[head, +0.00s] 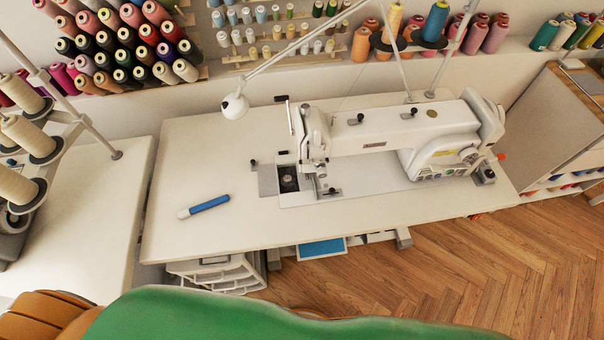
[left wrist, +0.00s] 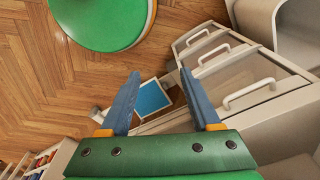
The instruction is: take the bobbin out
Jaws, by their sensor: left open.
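The white sewing machine (head: 395,140) stands on a white table in the head view. Left of its needle, a square opening in the bed shows a dark round bobbin area (head: 288,180). The bobbin itself is too small to make out there. My left gripper (left wrist: 158,73) is open and empty in the left wrist view, its two blue fingers apart above the floor and beside the drawers. It is away from the bobbin area, and neither gripper's fingers show in the head view. My right gripper is not in view.
A blue and white tool (head: 204,206) lies on the white table (head: 210,150), whose left part is otherwise clear. A lamp (head: 235,106) hangs above its back. White drawers (left wrist: 215,65) stand beside my left gripper. A round green seat (left wrist: 100,20) is across the floor.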

